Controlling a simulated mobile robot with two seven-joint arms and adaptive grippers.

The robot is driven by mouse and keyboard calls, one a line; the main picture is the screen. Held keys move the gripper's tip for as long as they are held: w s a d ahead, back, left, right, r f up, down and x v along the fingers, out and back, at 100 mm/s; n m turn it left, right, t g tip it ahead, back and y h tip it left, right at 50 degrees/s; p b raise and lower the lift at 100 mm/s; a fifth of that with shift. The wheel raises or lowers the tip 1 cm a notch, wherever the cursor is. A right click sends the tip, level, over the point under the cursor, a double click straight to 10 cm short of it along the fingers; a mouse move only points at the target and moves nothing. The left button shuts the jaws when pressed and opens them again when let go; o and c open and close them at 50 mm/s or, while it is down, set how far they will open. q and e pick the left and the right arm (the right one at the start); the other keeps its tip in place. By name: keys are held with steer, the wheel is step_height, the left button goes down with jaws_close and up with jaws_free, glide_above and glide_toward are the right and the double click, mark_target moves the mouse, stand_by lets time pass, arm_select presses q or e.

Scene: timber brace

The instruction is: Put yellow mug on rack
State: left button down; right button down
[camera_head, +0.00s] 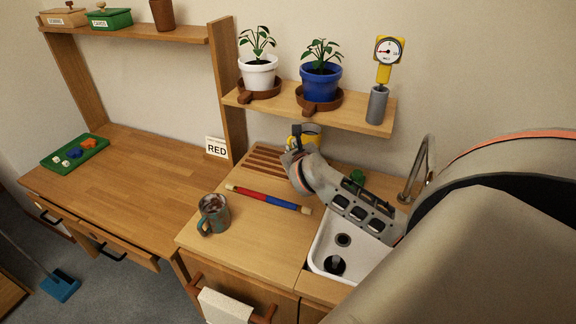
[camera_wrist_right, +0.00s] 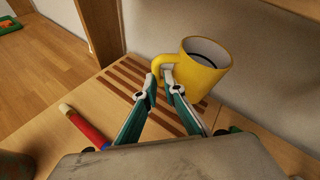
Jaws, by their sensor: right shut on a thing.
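The yellow mug (camera_wrist_right: 206,72) is upright in the right wrist view, its opening up and its handle toward my right gripper (camera_wrist_right: 160,80). The gripper's fingers are shut on the handle. In the head view the mug (camera_head: 314,130) is mostly hidden behind my right gripper (camera_head: 298,142). The rack is a set of brown wooden slats (camera_head: 262,163) at the back of the counter, also seen in the wrist view (camera_wrist_right: 122,82). The mug is over or at the rack's back right part; I cannot tell whether it touches the slats. My left gripper is not in view.
A grey-green mug (camera_head: 213,214) and a red-blue rod (camera_head: 268,199) are on the counter in front of the rack. A sink (camera_head: 325,245) with a tap (camera_head: 416,165) is at right. A shelf (camera_head: 268,103) with potted plants and a gauge overhangs the back.

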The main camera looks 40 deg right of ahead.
steer(key=shift+f+b, duration=0.45)
steer(key=shift+f, duration=3.5)
steer(key=c, duration=2.1)
jaws_free()
steer(key=shift+c, duration=0.2)
steer(key=shift+s+a, duration=0.15)
steer(key=shift+s, duration=0.05)
steer(key=p+v, duration=0.1)
steer(key=v, duration=1)
steer(key=shift+s+a+r, duration=0.1)
steer(key=shift+s+r, duration=0.15)
steer(key=shift+r, duration=0.05)
